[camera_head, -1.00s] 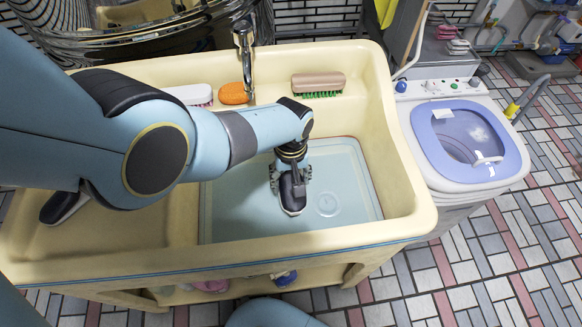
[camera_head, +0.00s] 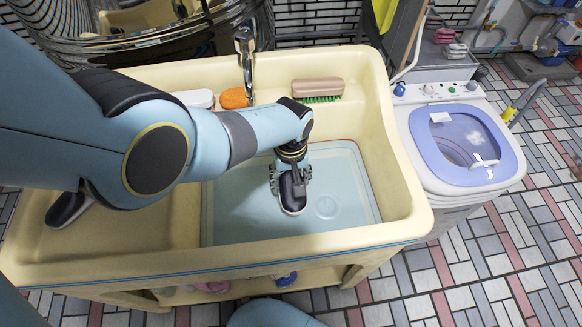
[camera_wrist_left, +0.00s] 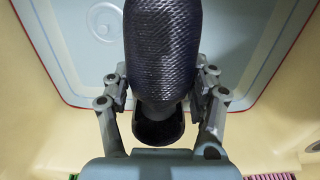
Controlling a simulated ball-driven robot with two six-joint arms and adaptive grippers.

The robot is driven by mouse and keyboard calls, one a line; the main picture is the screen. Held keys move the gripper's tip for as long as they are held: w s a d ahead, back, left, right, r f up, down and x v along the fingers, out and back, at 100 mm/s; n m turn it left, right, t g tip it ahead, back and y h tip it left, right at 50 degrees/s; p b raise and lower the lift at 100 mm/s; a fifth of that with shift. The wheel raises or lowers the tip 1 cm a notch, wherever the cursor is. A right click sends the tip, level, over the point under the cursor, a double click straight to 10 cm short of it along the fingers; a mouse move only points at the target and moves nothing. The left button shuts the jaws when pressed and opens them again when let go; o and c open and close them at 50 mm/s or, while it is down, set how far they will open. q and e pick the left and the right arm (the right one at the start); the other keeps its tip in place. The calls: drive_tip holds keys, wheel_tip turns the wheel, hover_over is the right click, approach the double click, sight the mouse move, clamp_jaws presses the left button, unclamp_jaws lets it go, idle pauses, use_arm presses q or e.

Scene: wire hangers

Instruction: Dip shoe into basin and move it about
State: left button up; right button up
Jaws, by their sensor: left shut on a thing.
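A dark shoe with a pale sole edge (camera_head: 292,194) is in the basin (camera_head: 408,196) of the cream sink, over its light blue bottom. My left gripper (camera_head: 289,177) is shut on this shoe. In the left wrist view the shoe (camera_wrist_left: 160,55) hangs between the two fingers (camera_wrist_left: 163,98), its dark opening towards the wrist. Whether the shoe touches the bottom, I cannot tell. A second dark shoe (camera_head: 66,210) lies on the sink's left ledge, partly behind my left arm. My right gripper is not in view.
A tap (camera_head: 246,65) stands at the sink's back. A brush with green bristles (camera_head: 318,89), an orange sponge (camera_head: 234,98) and a white-backed brush (camera_head: 195,99) lie on the back ledge. A washing machine (camera_head: 462,150) stands to the right. The basin's right part is clear.

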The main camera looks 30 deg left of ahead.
use_arm(q)
drive_tip(key=shift+r+p, duration=2.05)
drive_tip(key=shift+r, duration=0.45)
